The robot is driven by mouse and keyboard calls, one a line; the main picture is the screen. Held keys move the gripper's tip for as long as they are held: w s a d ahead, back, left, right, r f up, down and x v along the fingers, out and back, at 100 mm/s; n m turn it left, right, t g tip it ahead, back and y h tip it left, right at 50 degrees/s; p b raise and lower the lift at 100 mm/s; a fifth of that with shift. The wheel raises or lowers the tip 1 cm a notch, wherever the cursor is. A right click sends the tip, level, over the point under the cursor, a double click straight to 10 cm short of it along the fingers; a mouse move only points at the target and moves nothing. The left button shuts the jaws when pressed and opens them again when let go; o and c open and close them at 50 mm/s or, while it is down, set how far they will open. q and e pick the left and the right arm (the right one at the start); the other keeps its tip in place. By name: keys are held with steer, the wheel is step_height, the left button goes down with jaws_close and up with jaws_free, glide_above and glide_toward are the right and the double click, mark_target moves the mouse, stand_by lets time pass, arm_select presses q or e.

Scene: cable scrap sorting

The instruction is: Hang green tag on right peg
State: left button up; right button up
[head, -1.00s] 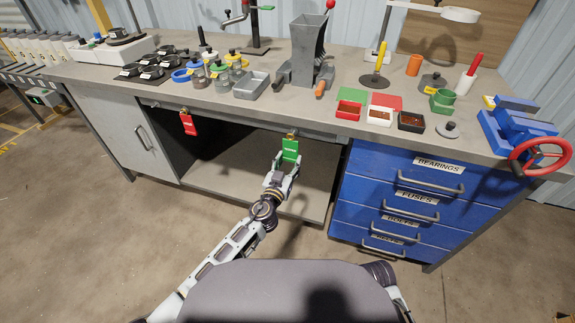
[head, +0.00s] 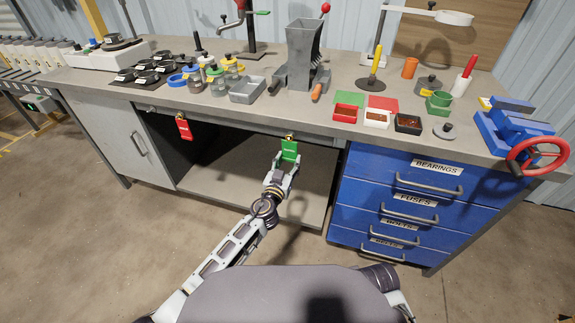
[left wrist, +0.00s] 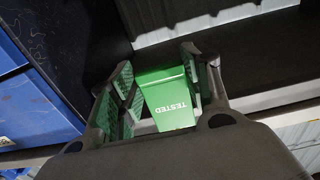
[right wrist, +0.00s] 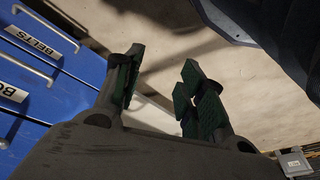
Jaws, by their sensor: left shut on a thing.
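The green tag (head: 289,151) is upright at the bench's front edge, just below the right peg (head: 290,136). Its face reads "TESTED" in the left wrist view (left wrist: 167,98). My left gripper (head: 281,176) comes from below and is shut on the tag, with a finger on either side. The tag's top touches or overlaps the peg in the head view; I cannot tell whether its hole is around the peg. A red tag (head: 184,128) hangs at the left peg. My right gripper (right wrist: 160,88) is open and empty, low in front of the blue drawers.
The grey bench (head: 215,105) carries jars, small bins, a hopper (head: 304,55) and a blue vise (head: 515,130). Blue drawers (head: 400,200) stand right of the open space under the bench. The floor in front is clear.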

arm_select(q)
steer(key=shift+w+f+b, duration=0.2)
steer(key=shift+b, duration=0.1)
stand_by(0.8)
steer(key=o, duration=1.1)
steer(key=shift+v, duration=3.75)
